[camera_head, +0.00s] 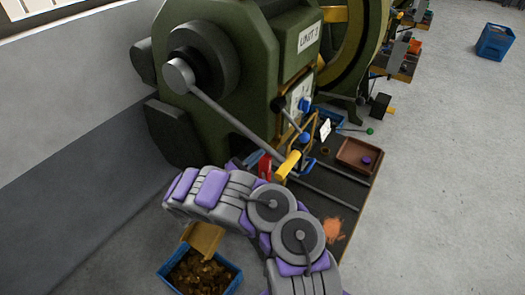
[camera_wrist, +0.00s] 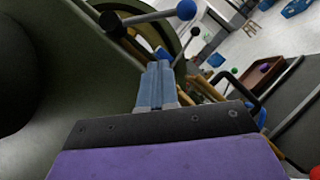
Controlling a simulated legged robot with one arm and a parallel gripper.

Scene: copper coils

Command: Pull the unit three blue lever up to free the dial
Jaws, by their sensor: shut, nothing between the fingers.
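The green machine (camera_head: 235,50) carries a plate starting with UNIT; its number is hard to read. A dial plate (camera_head: 299,95) with a blue knob (camera_head: 305,104) sits on its front face. Another blue ball (camera_head: 304,138) shows lower down. I cannot tell which is the lever. My gripper (camera_wrist: 156,66) is shut and empty, its fingers apart from both balls in the picture. My arm hides it in the head view.
A long grey bar (camera_head: 235,122) slopes across the machine's front to a yellow grip (camera_head: 288,165). A red part (camera_head: 265,167) is close to my arm. A brown tray (camera_head: 355,152) stands right; a blue box of copper pieces (camera_head: 222,277) lies bottom left. The right floor is open.

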